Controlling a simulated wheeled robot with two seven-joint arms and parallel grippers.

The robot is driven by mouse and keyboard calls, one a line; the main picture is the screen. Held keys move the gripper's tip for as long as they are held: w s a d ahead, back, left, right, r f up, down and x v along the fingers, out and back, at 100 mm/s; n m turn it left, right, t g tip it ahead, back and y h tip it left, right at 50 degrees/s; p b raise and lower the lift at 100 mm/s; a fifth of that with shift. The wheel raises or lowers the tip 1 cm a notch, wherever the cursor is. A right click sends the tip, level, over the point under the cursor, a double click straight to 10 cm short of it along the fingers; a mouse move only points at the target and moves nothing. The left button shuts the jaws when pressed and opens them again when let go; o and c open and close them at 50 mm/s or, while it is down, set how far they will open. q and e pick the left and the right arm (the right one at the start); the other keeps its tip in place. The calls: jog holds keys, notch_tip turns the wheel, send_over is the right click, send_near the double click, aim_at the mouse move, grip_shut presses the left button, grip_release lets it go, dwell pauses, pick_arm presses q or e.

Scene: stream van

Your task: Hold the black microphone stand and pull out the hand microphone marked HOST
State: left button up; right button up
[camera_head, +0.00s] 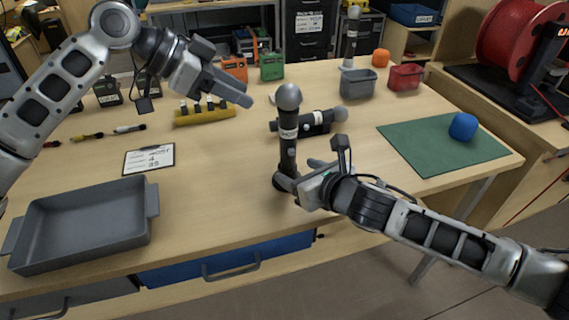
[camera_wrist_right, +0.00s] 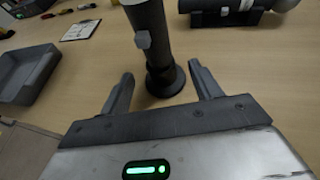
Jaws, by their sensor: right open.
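The black microphone stand (camera_head: 288,163) stands upright on its round base near the table's front edge. A hand microphone (camera_head: 288,98) with a grey ball head sits upright in its top; its white label is too small to read. My right gripper (camera_head: 300,173) is open low at the stand. In the right wrist view the stand's shaft (camera_wrist_right: 150,38) and base (camera_wrist_right: 165,80) show ahead, between the open fingers and apart from them. My left gripper (camera_head: 246,100) is in the air left of the microphone's head, apart from it; its finger gap does not show clearly.
Another microphone (camera_head: 318,122) lies in a black holder close behind the stand. A third microphone (camera_head: 351,35) stands at the back. A grey tray (camera_head: 85,220) is front left, a clipboard (camera_head: 149,158) behind it. A green mat (camera_head: 440,148) with a blue ball (camera_head: 463,126) lies right.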

aim_at(290, 167)
jog(key=x, duration=0.7)
jog(key=shift+w, duration=0.1)
